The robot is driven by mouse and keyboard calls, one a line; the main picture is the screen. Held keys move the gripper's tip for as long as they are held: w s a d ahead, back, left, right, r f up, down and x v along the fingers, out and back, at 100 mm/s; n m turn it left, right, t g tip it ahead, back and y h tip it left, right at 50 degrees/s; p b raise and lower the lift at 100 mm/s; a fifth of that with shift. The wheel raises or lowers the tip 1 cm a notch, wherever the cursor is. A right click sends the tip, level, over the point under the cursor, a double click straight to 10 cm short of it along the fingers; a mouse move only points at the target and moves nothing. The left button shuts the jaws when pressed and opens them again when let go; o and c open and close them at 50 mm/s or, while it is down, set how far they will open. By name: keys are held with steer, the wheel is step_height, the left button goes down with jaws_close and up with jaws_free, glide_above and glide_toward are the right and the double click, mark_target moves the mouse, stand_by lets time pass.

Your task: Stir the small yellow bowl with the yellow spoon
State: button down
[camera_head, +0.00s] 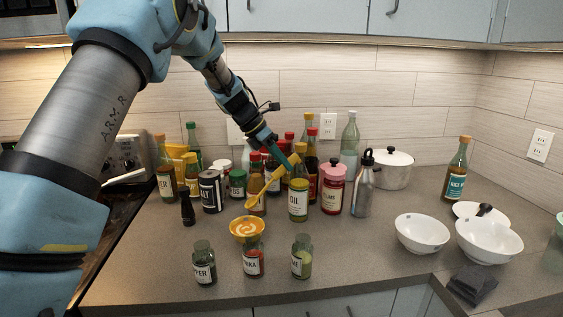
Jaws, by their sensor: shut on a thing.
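The small yellow bowl (247,229) is near the middle of the counter, with a pale swirl inside. It overlaps the top of a red spice jar; I cannot tell whether it rests on the jar or stands behind it. My gripper (279,158) is shut on the yellow spoon (263,187), above and to the right of the bowl. The spoon is tilted, its lower end pointing down and left toward the bowl. That end appears above the bowl's rim, apart from it. Part of the spoon is hidden by the fingers.
Around the spoon stand several bottles and jars, including the oil jar (298,202) and a pink-lidded jar (332,190). Small spice jars (204,268) stand in front. White bowls (422,235) are at the right. The counter between the bottle (363,188) and front edge is clear.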

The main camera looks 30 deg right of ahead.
mark_target(275, 179)
steer(key=shift+w+a+n, duration=0.1)
steer(key=shift+w+n, duration=0.2)
steer(key=shift+w, duration=0.1)
steer(key=f+b, duration=0.1)
steer(key=b, duration=0.1)
steer(key=a+f+b, duration=0.1)
steer(key=f+b, duration=0.1)
steer(key=a+f+b, duration=0.1)
steer(key=f+b, duration=0.1)
steer(key=shift+f, duration=0.15)
steer(key=shift+f+b, duration=0.35)
steer(key=shift+f, duration=1.1)
steer(key=shift+s+d, duration=0.1)
steer(key=shift+s+d+p, duration=0.1)
steer(key=shift+d+p, duration=0.2)
steer(key=shift+p, duration=4)
